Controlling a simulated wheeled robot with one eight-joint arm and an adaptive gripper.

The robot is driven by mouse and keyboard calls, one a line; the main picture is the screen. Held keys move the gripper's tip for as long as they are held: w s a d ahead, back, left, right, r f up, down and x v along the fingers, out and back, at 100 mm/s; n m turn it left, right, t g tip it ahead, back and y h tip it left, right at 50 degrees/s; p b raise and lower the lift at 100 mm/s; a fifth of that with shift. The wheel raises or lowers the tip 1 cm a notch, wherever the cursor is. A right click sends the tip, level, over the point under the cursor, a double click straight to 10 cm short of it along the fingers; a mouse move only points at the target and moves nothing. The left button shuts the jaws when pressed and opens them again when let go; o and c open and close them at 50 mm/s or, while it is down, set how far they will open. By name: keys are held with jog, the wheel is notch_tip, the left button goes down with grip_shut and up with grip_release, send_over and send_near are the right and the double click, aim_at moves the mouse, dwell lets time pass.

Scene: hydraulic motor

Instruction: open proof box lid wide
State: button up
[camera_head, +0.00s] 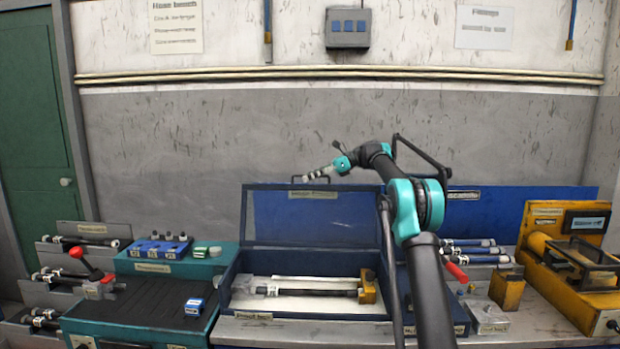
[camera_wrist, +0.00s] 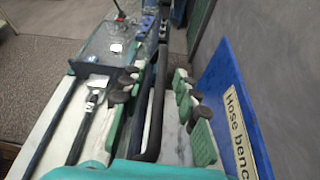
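The blue proof box (camera_head: 228,292) sits on the bench in the middle of the head view. Its lid (camera_head: 248,222), a blue frame with a see-through pane, stands raised at the back. A dark handle (camera_head: 297,179) is on the lid's top edge. My gripper (camera_head: 318,173) is at that handle, reaching in from the right. In the wrist view, my gripper (camera_wrist: 155,100) has its green fingers with dark pads apart, on either side of the dark handle bar (camera_wrist: 150,125). A gap shows on the right of the bar; contact on the left is unclear.
A hose assembly (camera_head: 310,292) lies inside the box. A blue back board (camera_head: 520,212) stands behind the bench. Hose racks and a teal bench (camera_head: 140,318) are left; a yellow machine (camera_head: 570,262) is right. The space above the lid is clear.

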jog(key=v, duration=1.1)
jog(key=shift+d, duration=0.3)
jog(key=shift+r, duration=0.15)
